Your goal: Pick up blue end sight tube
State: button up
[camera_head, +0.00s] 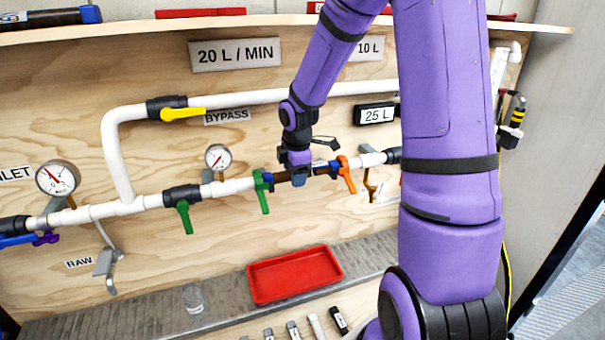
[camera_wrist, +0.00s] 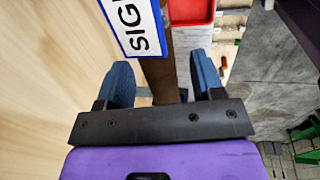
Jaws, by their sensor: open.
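The sight tube (camera_head: 282,177) is a dark brown tube in the white pipe line, between a green-handled valve and an orange-handled valve. A blue part shows at its right, near the orange handle. My gripper (camera_head: 299,177) is at the tube and covers part of it in the head view. In the wrist view the brown tube (camera_wrist: 160,80) runs between the two blue fingers of my gripper (camera_wrist: 163,82), which are apart. Gaps show beside the tube. A blue-bordered white label (camera_wrist: 137,25) reading "SIG" lies over or beside the tube; the rest is cut off.
The green valve handle (camera_head: 262,194) and orange valve handle (camera_head: 346,174) flank the tube closely. A red tray (camera_head: 293,274) lies on the grey ledge below, with a clear jar (camera_head: 193,299) to its left. A yellow-handled bypass valve (camera_head: 182,113) is above left.

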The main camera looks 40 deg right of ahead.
jog(key=shift+c, duration=0.4)
jog(key=c, duration=1)
jog(key=shift+r, duration=0.1)
